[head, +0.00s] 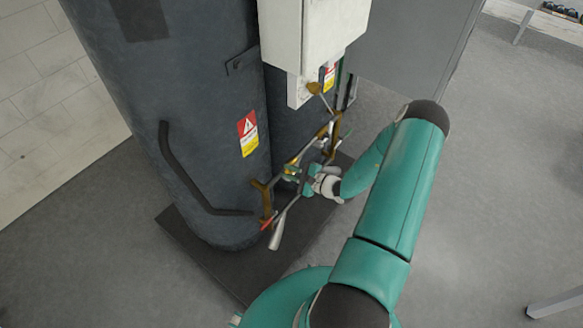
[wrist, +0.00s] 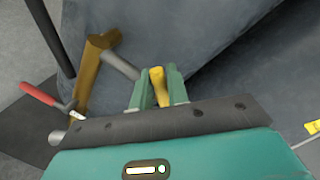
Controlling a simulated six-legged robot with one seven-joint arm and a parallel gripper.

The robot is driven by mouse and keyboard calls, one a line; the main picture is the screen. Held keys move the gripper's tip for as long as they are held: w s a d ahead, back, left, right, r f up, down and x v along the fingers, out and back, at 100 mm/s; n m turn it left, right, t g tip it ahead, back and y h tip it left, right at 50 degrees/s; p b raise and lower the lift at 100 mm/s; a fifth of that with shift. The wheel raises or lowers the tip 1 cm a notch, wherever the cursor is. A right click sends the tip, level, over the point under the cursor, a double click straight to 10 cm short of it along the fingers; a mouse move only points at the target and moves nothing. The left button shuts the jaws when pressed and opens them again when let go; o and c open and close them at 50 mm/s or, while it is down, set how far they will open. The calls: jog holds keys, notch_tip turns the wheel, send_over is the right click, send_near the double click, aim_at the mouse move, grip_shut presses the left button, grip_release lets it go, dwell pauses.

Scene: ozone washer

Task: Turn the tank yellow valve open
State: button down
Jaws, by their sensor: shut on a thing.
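The tank's yellow valve handle (wrist: 158,88) stands between the two green fingers of my gripper (wrist: 157,82) in the wrist view. My gripper is shut on it. In the head view my gripper (head: 298,176) reaches in from the right to the pipework at the foot of the dark tank (head: 185,90). A small part of the yellow handle (head: 292,161) shows there beside the fingers; the rest is hidden. A grey pipe (wrist: 121,65) runs from a brass fitting (wrist: 93,72) toward the handle. The valve's body is hidden by the gripper.
A red-handled valve (wrist: 38,94) sits left of my gripper, by the brass fitting. A second dark tank (head: 295,112) stands behind the pipework. A white box (head: 308,35) hangs above. A bent dark bar (head: 183,172) sticks out on the tank.

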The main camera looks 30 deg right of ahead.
jog(key=shift+s+a+f+n, duration=0.15)
jog(key=shift+a+f+n, duration=0.15)
jog(key=shift+f+n, duration=0.35)
jog(key=shift+r+n, duration=0.1)
jog(key=shift+n, duration=0.15)
jog(key=c, duration=1.4)
grip_release()
jog(key=shift+c, duration=0.2)
jog(key=v, duration=1.3)
jog(key=shift+s+r, duration=0.25)
jog(key=shift+s, duration=0.2)
